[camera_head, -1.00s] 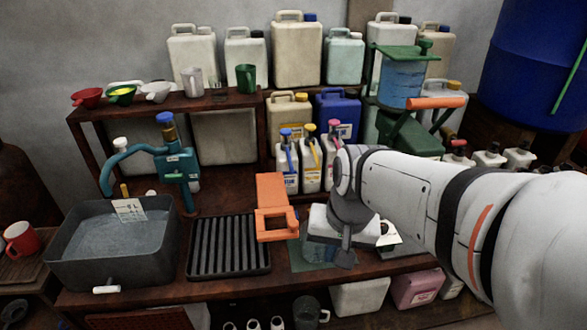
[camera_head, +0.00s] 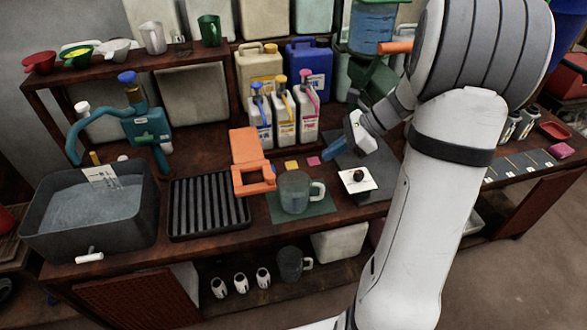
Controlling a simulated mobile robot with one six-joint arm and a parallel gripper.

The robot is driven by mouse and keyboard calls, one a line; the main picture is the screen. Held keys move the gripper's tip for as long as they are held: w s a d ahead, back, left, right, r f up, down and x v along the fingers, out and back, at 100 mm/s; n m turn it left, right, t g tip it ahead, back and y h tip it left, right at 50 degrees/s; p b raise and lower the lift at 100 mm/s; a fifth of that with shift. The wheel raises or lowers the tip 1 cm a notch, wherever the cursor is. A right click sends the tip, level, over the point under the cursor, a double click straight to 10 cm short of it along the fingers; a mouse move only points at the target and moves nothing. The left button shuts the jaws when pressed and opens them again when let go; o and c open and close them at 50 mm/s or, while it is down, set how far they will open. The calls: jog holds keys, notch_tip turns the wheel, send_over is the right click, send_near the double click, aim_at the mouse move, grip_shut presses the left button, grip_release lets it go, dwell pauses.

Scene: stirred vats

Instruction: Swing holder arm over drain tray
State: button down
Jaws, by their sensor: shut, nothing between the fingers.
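The orange holder arm (camera_head: 247,148) reaches forward from the back of the bench. Its forked end (camera_head: 253,187) is empty and stands just right of the drain tray, near its right edge. The drain tray (camera_head: 208,207) is black and ribbed, right of the grey vat, with nothing on it. My gripper (camera_head: 362,140) is to the right of the holder arm, apart from it, above a dark mat. It is partly turned away, small in view, and looks shut and empty.
A clear mug (camera_head: 296,192) stands on a green mat just right of the fork. A grey vat (camera_head: 92,210) with liquid is left of the tray. A teal pump (camera_head: 146,122) and several pump bottles (camera_head: 284,118) stand behind. A white card (camera_head: 357,180) lies right.

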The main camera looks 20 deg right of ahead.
jog(key=a+r+x, duration=0.2)
jog(key=x, duration=1)
jog(key=shift+w+a+f+p, duration=0.3)
jog(key=shift+p, duration=0.05)
